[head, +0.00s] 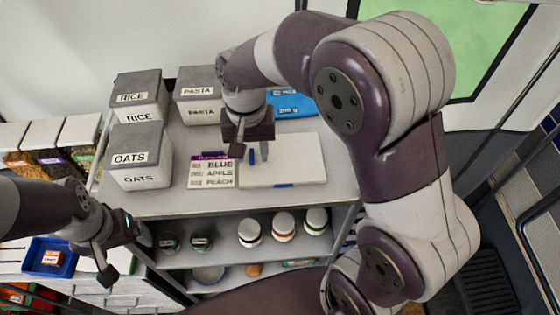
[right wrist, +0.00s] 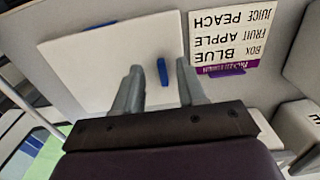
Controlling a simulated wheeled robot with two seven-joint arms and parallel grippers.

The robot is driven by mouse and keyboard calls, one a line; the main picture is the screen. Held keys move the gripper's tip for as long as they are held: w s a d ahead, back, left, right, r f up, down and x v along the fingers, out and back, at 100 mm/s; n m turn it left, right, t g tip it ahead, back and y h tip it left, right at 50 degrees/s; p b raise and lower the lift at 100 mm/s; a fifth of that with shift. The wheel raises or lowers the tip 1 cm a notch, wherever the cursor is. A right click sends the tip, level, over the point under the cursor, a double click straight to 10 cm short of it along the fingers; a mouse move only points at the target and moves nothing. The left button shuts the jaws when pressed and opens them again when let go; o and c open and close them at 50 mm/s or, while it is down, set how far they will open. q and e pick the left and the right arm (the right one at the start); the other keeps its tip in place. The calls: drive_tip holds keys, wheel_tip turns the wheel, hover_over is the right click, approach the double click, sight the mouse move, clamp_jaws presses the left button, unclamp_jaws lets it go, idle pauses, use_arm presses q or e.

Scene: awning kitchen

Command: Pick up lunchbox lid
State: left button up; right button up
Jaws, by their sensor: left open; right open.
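The lunchbox lid (head: 290,172) is a flat white panel with blue tabs, lying on the counter right of the menu card. It also shows in the right wrist view (right wrist: 75,70). My right gripper (head: 251,152) is open above the lid's far left part. In the right wrist view, one blue tab (right wrist: 162,71) appears between its open fingertips (right wrist: 159,68). I cannot tell whether the fingers touch the lid. My left gripper (head: 126,258) is open and empty at the lower left, away from the lid. I cannot see whether a box is under the lid.
The menu card (head: 212,172) lies beside the lid. Containers marked OATS (head: 140,165), RICE (head: 139,90) and PASTA (head: 198,88) stand left and behind. A blue packet (head: 290,104) lies behind. Several jars (head: 283,225) stand on the shelf below. A blue tray (head: 45,270) sits at the lower left.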

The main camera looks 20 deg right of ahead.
drive_tip(key=shift+a+f+p, duration=0.1)
drive_tip(key=shift+f+p, duration=0.2)
drive_tip(key=shift+f, duration=0.45)
drive_tip(key=shift+s+a, duration=0.15)
drive_tip(key=shift+s, duration=0.15)
drive_tip(key=shift+w, duration=0.15)
clamp_jaws()
